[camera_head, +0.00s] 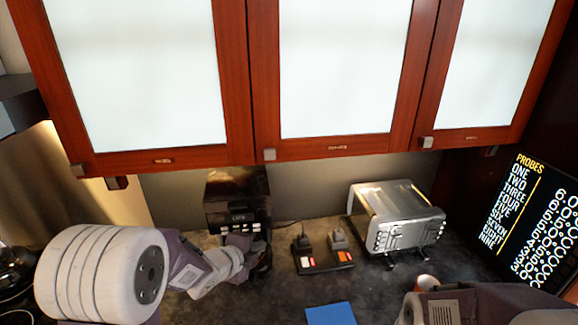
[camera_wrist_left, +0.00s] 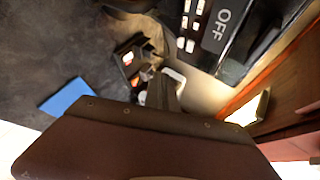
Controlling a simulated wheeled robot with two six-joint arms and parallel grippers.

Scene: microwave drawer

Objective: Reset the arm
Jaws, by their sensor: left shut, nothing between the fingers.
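My left arm comes in from the left in the head view. Its gripper (camera_head: 248,243) is shut and empty, close in front of a black appliance (camera_head: 237,190) with a row of white buttons. I cannot tell from this view whether the fingertips touch the appliance. In the left wrist view, the dark gripper (camera_wrist_left: 165,88) points up, and the appliance (camera_wrist_left: 225,30), marked OFF, is at the top right. Part of my right arm shows at the lower right of the head view, with its gripper out of view.
Wooden cabinets with white panels (camera_head: 345,65) hang above the counter (camera_head: 390,295). A blue flat item (camera_head: 331,314) lies in front. A lit text board (camera_head: 535,220) stands at right.

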